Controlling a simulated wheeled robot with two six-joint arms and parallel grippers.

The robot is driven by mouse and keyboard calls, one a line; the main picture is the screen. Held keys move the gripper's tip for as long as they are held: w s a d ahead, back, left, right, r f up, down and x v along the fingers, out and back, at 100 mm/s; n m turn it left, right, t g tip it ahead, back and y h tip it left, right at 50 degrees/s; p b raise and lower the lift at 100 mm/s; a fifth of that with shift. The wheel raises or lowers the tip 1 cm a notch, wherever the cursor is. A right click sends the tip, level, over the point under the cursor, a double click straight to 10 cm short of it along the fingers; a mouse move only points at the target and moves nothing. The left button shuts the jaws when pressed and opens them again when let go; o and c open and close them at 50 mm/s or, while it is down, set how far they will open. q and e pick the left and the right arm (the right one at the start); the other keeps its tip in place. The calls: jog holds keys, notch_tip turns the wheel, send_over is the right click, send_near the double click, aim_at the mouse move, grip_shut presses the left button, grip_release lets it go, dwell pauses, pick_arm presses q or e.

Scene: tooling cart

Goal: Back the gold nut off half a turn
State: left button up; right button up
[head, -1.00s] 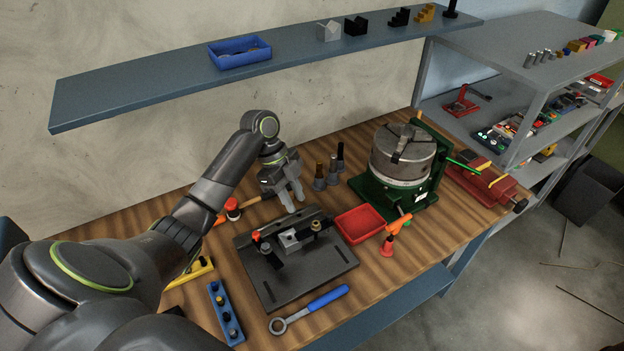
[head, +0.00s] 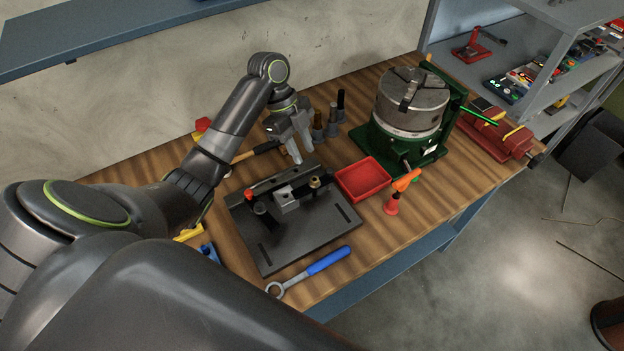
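The gold nut (head: 314,183) is a small brass-coloured piece on the right part of the dark fixture plate (head: 318,227), beside a grey block (head: 287,199). My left gripper (head: 304,157) is above the back edge of the fixture, behind and a little left of the nut. Its fingers point down, stand slightly apart and hold nothing that I can see. It does not touch the nut. A ring wrench with a blue handle (head: 328,261) lies on the bench in front of the fixture. My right gripper is not in view.
A red tray (head: 363,180) and an orange-and-red tool (head: 401,190) stand right of the fixture. A green-based chuck (head: 411,103) is behind them. Several dark-topped holders (head: 332,127) and a hammer (head: 262,149) are near the gripper.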

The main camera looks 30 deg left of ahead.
aim_at(314, 179)
pick_arm(q)
jog(key=p+x, duration=0.1)
jog(key=x, duration=0.6)
jog(key=shift+s+d, duration=0.1)
jog(key=shift+d, duration=0.1)
jog(key=shift+d+f, duration=0.1)
jog(key=shift+f, duration=0.4)
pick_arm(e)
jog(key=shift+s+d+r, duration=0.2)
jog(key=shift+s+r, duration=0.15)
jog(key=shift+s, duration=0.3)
